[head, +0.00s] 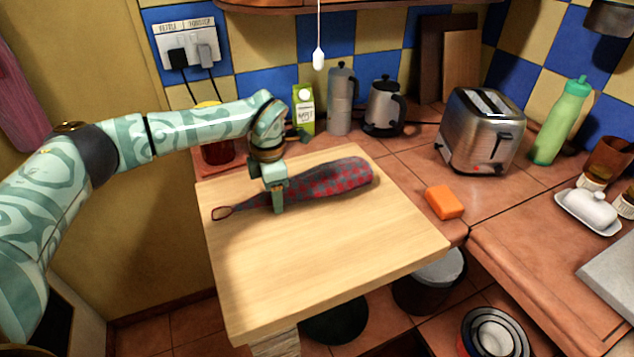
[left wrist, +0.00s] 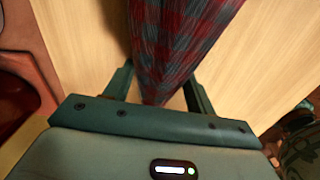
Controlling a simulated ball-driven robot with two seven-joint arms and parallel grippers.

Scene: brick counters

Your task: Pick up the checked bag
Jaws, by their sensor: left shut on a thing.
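The checked bag (head: 335,179), red and dark grey, lies lengthwise on the pale wooden board (head: 330,245). Its thin end with a loop points to the left and its thick end to the right. My left gripper (head: 279,199) is shut on the bag near its narrow neck. In the left wrist view the bag (left wrist: 178,40) runs between the two fingers of the left gripper (left wrist: 160,88). The bag appears to rest on the board. My right gripper is not in view.
An orange block (head: 444,202) lies on the tiled counter right of the board. A toaster (head: 482,130), a kettle (head: 384,106), a moka pot (head: 341,98) and a carton (head: 303,108) stand behind. A pull cord (head: 318,58) hangs above. The board's front is clear.

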